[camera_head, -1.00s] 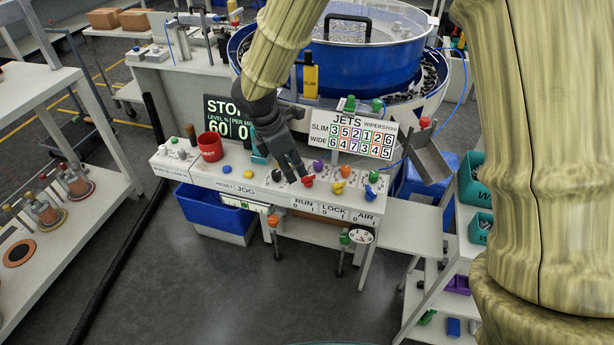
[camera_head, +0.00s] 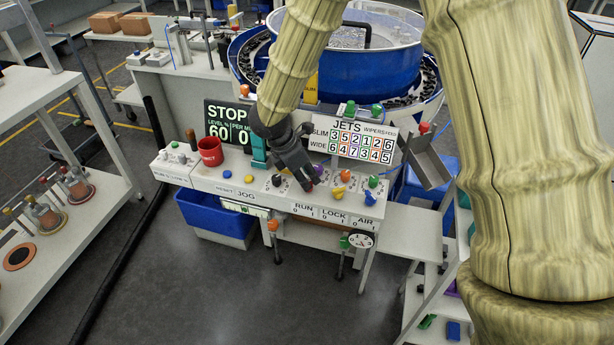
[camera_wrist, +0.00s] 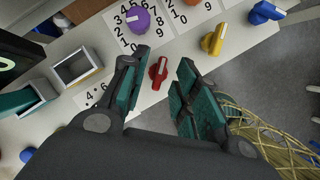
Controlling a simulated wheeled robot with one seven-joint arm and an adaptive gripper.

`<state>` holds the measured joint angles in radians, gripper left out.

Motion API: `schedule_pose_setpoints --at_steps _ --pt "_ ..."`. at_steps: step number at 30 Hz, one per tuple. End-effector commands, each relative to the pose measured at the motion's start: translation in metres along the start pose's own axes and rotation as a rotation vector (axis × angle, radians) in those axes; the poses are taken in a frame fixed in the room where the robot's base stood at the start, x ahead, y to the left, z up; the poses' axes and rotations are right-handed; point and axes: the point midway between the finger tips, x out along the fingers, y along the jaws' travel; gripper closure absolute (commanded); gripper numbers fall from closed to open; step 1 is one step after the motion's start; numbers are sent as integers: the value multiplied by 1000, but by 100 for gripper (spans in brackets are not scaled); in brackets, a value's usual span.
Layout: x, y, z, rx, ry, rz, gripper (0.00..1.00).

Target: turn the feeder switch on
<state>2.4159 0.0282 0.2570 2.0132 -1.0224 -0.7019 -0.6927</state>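A row of coloured knobs sits on the white control panel (camera_head: 220,180). The red switch (camera_wrist: 158,72) is by the RUN 0 1 label (camera_head: 304,208); which knob is the feeder switch is not labelled legibly. In the wrist view the red switch stands between my gripper's (camera_wrist: 163,64) two teal-padded fingers, apart from both as far as I can see. My gripper (camera_head: 310,181) is open and low over the panel, partly hiding the red switch in the head view. The yellow switch (camera_wrist: 213,40) and blue switch (camera_wrist: 265,12) lie to its right.
A purple dial (camera_wrist: 138,20) is close to the left finger. Orange (camera_head: 345,177), green (camera_head: 373,181) and black (camera_head: 277,180) knobs are nearby. The JETS board (camera_head: 352,138) is behind.

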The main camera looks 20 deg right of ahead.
Motion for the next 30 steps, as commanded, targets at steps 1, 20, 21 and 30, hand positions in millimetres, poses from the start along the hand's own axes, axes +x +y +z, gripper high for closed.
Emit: schedule_pose_setpoints --at_steps 1,20,21,30 --pt "4 0 0 0 0 -1 70" --pt "11 0 0 0 0 0 100" --pt "11 0 0 0 0 0 100" --pt "10 0 0 16 0 -7 100"
